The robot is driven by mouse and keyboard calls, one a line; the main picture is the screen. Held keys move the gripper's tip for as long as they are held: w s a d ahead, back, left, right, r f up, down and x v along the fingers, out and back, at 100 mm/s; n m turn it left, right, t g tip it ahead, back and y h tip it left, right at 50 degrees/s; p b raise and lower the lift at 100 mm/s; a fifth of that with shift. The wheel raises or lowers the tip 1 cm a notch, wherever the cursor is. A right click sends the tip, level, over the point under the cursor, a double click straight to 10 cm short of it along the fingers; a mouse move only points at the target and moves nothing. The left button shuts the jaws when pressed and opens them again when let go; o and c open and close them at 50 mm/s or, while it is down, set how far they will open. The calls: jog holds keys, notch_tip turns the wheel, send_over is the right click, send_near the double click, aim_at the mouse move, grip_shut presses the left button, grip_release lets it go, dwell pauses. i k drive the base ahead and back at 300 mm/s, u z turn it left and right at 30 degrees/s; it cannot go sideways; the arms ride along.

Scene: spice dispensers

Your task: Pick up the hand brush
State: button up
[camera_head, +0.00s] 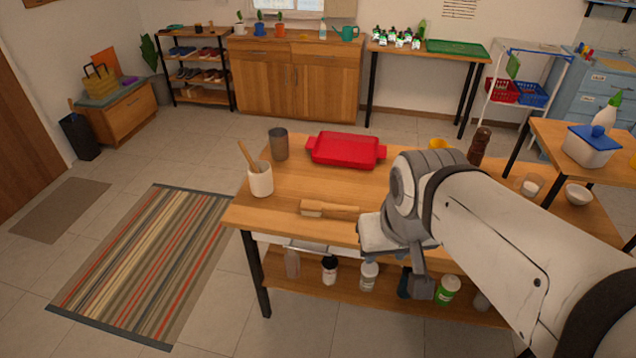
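A hand brush (330,209) with a wooden handle and a pale bristle end lies on the wooden table (285,212) near its front edge. Its bristle end points left and its handle points right, toward my arm. My arm comes in from the right, and its wrist is just right of the handle. My gripper (422,288) hangs below the wrist, in front of the table's front edge, to the right of and below the brush in the picture. I cannot tell whether its fingers are apart. Nothing clearly shows in it.
A white crock (260,180) with a wooden utensil, a dark cup (278,144) and a red baking dish (345,150) stand behind the brush. A pepper mill (479,146) stands farther right. Several bottles stand on the lower shelf (315,290). The tabletop around the brush's left end is clear.

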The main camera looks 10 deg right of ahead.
aim_at(308, 208)
jog(key=u, duration=0.05)
jog(key=i, duration=1)
jog(key=z, duration=0.05)
